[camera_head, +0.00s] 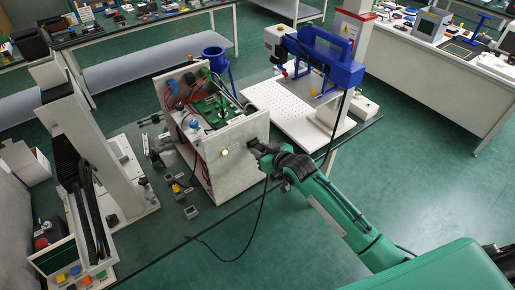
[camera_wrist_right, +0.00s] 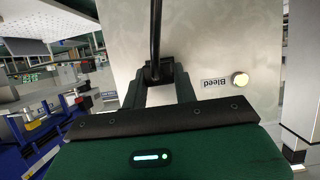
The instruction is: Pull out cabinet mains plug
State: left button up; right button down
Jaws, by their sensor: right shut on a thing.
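The grey cabinet (camera_head: 235,170) stands open-topped in the middle of the head view, with green boards and wiring inside. My right gripper (camera_head: 258,150) is at the right part of its front face. In the wrist view the two dark fingers (camera_wrist_right: 165,92) are shut on the black mains plug (camera_wrist_right: 158,72), close against the pale panel (camera_wrist_right: 215,45). A black cable (camera_wrist_right: 155,30) runs from the plug; in the head view the cable (camera_head: 262,212) hangs down and curves over the floor. Whether the plug sits fully in its socket is hidden. My left gripper is out of view.
A lit round button (camera_wrist_right: 240,79) labelled "Bleed" is beside the plug on the panel. A blue machine (camera_head: 325,62) stands on a white perforated table (camera_head: 270,95) behind the cabinet. Small parts (camera_head: 192,212) lie left of the cabinet. The front floor is mostly clear.

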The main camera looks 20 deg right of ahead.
jog(key=shift+s+d+p, duration=0.3)
jog(key=shift+s+p, duration=0.2)
jog(key=shift+s, duration=0.15)
dwell(0.4)
jog(key=s+d+p, duration=0.2)
jog(key=s+p, duration=0.1)
jog(key=s, duration=0.3)
dwell(0.9)
